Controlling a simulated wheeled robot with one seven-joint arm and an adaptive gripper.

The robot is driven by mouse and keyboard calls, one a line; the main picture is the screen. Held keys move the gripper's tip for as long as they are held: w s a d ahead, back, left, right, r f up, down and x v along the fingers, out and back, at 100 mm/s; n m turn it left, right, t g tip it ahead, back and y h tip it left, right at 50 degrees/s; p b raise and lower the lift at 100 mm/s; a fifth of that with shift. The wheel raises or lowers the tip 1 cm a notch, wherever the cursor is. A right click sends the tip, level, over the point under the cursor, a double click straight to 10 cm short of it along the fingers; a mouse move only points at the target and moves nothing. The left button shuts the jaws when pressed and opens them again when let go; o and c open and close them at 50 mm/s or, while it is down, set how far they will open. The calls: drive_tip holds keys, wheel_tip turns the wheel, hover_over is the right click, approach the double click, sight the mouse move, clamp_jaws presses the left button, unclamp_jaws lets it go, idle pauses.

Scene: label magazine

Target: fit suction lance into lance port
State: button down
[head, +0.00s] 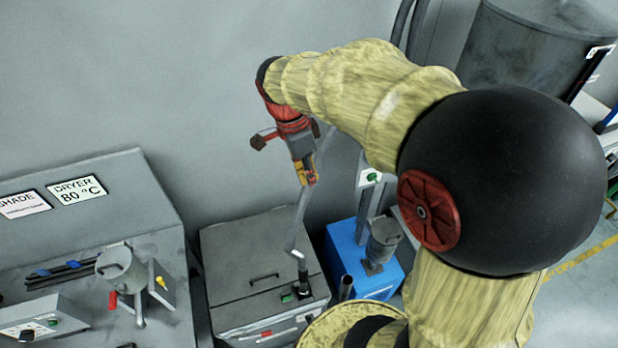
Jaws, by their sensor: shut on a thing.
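My gripper (306,180) is shut on a thin grey rod, which I take to be the suction lance (299,215). The lance slants down and slightly left from the yellow fingertips. Its lower end shows over the lid of a grey box (240,245). I cannot tell whether that end is above the lid or touching something on it.
A blue box (345,255) with a grey cup-like vessel (383,240) stands right of the grey box. On the left is a grey dryer bench (120,175) with a hopper (118,265) and a control box. A large grey drum (525,50) stands at the back right.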

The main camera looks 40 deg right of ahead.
wheel_tip(320, 180, down, 24)
drive_tip(key=b, duration=1.7)
drive_tip(key=shift+b, duration=0.3)
idle(3.0)
idle(0.7)
drive_tip(key=s+a+f+n+t+y+b, duration=0.1)
drive_tip(key=s+a+n+t+b, duration=0.2)
drive_tip(key=n, duration=0.7)
drive_tip(key=s+a+n+t+b, duration=0.4)
drive_tip(key=s+a+n+b, duration=0.4)
drive_tip(key=b, duration=0.4)
drive_tip(key=a+n, duration=0.1)
drive_tip(key=n, duration=0.1)
drive_tip(key=shift+f+n+y, duration=0.35)
drive_tip(key=shift+n+y, duration=0.05)
